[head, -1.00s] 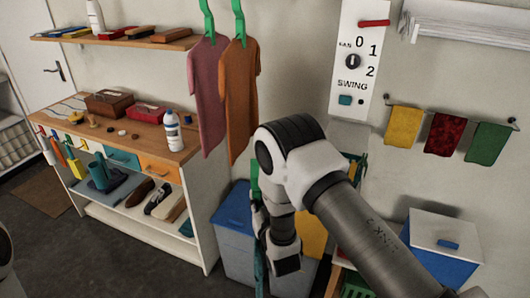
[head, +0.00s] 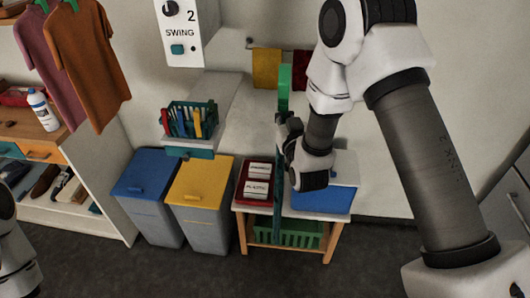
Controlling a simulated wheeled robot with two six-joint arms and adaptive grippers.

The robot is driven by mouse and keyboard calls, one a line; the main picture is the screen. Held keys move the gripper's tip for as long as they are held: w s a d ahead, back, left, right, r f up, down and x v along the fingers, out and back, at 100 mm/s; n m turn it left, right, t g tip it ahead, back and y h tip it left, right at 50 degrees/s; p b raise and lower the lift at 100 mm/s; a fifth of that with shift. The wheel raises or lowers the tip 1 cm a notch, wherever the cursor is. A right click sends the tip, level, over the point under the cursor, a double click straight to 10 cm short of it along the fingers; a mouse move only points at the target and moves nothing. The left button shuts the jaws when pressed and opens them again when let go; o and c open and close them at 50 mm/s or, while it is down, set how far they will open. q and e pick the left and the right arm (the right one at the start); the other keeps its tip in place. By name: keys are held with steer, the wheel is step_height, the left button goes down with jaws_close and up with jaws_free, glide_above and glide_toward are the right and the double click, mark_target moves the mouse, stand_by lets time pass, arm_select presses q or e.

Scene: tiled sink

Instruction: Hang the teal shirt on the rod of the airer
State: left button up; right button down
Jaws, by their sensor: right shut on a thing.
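My right gripper (head: 287,137) is shut on a green hanger (head: 285,88), whose upper part stands above the fingers. The teal shirt (head: 277,205) hangs down below the gripper, seen nearly edge-on as a narrow strip. It is in front of the low wooden stand. A pink shirt (head: 52,55) and an orange shirt (head: 88,62) hang on green hangers at the upper left. The airer's rod is not in view; it lies beyond the top of the picture. Only a piece of my left arm shows at the left edge, without its gripper.
A blue-lidded bin (head: 147,175) and a yellow-lidded bin (head: 200,178) stand left of the stand (head: 243,232). A green basket (head: 190,118) is on a small wall shelf. A white switch panel (head: 182,30) is on the wall between the hanging shirts and my right arm.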

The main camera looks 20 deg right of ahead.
steer(key=s+d+r+p, duration=0.1)
steer(key=s+d+r, duration=0.15)
steer(key=r, duration=0.95)
steer(key=s+d+r+p, duration=0.15)
steer(key=s+r, duration=0.25)
steer(key=r, duration=0.8)
steer(key=w+d+f+b, duration=0.1)
steer(key=w+d+f, duration=0.2)
steer(key=w, duration=0.5)
steer(key=shift+w+d+h+b, duration=0.25)
steer(key=shift+d+h+b, duration=0.1)
steer(key=shift+d, duration=0.45)
steer(key=shift+r, duration=0.1)
